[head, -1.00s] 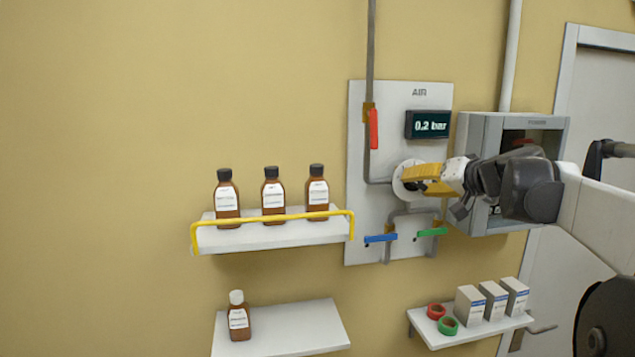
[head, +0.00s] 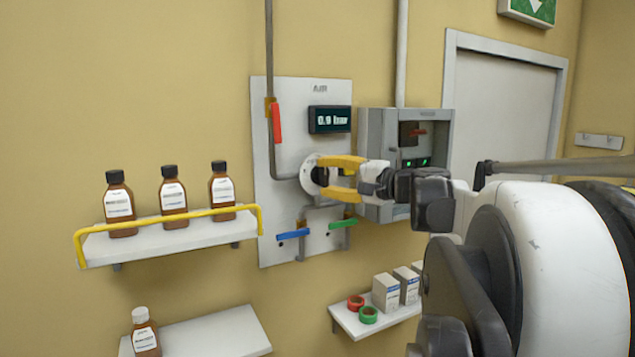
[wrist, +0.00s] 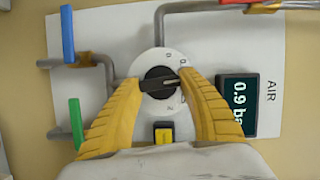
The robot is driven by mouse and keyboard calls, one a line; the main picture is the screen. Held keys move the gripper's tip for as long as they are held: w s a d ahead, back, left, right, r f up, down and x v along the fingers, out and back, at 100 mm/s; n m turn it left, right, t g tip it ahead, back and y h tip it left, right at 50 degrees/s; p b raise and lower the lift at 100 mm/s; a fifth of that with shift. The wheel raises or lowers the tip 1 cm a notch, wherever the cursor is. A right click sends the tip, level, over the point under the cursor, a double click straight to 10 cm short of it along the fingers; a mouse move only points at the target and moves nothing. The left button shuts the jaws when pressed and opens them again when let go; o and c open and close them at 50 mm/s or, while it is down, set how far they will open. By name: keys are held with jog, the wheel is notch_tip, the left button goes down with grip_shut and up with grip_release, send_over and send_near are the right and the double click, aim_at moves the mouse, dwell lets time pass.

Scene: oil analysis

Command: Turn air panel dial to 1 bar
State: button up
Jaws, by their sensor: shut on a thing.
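The air panel (head: 268,215) is a white board on the yellow wall. Its round white dial plate (head: 308,178) carries a black knob, seen clearly in the wrist view (wrist: 157,82). My gripper (head: 334,178) has yellow fingers, one on each side of the knob, and is shut on it. In the wrist view my fingertips (wrist: 160,84) meet the knob's ends, and its pale pointer mark points right. The display (head: 330,119) reads 0.9 bar; it also shows sideways in the wrist view (wrist: 237,105).
A red lever (head: 276,124) is above left of the dial; blue (head: 293,235) and green (head: 342,223) levers are below. A grey box (head: 377,130) stands close right of the panel. Shelves with brown bottles (head: 174,198), tape rolls and small boxes are left and below.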

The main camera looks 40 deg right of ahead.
jog(key=shift+m, duration=0.6)
jog(key=shift+t, duration=0.3)
jog(key=o, duration=1.2)
jog(key=shift+w, duration=0.1)
jog(key=s, duration=0.4)
jog(key=s+d, duration=0.1)
jog(key=s, duration=0.3)
jog(key=s+d, duration=0.1)
jog(key=s, duration=0.3)
jog(key=shift+b, duration=0.3)
